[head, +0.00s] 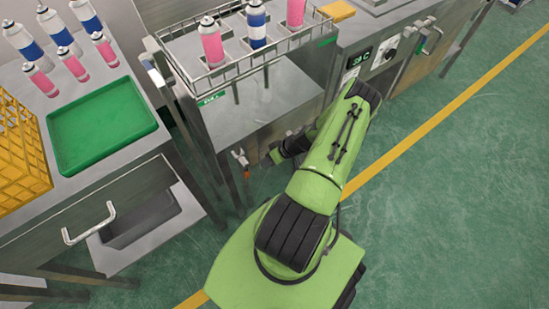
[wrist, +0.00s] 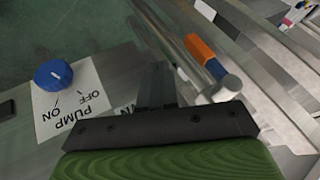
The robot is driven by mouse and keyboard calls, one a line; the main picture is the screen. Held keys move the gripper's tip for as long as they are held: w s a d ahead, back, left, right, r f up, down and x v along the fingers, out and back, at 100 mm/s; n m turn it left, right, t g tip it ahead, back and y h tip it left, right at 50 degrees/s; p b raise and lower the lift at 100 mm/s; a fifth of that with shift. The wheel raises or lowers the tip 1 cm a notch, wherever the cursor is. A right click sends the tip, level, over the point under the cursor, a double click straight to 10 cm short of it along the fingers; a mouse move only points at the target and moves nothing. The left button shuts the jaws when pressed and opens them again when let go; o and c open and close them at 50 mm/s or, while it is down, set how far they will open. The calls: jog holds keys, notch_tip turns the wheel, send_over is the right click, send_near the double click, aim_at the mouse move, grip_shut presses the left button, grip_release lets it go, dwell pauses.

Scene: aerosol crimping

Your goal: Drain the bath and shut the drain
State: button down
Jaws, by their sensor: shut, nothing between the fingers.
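The drain valve's orange lever (head: 241,159) is at the bath's front, below its edge. The lever shows close up in the wrist view (wrist: 203,52), beside a round metal fitting (wrist: 229,87). I cannot tell whether the valve is open. My gripper (wrist: 157,70) is shut and empty, left of the lever and apart from it. In the head view my gripper (head: 270,157) is just right of the lever, partly hidden by my arm. The steel bath (head: 245,112) has a flat grey inside; I cannot make out a water level.
A blue pump knob (wrist: 53,75) sits on an ON/OFF label, left of my gripper. A wire rack (head: 215,82) holds several cans over the bath. A side table with a green tray (head: 100,122) and yellow crate (head: 20,155) stands left. Floor is clear at right.

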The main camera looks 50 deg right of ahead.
aim_at(245, 168)
jog(key=shift+w+a+f, duration=0.1)
jog(key=shift+w+a, duration=0.15)
jog(key=shift+a, duration=0.45)
jog(key=shift+w+a+f, duration=0.15)
jog(key=shift+w+a, duration=0.15)
jog(key=shift+a, duration=0.4)
jog(key=shift+w+a+f, duration=0.1)
jog(key=shift+w+a, duration=0.15)
jog(key=shift+a, duration=0.45)
jog(key=shift+a, duration=0.15)
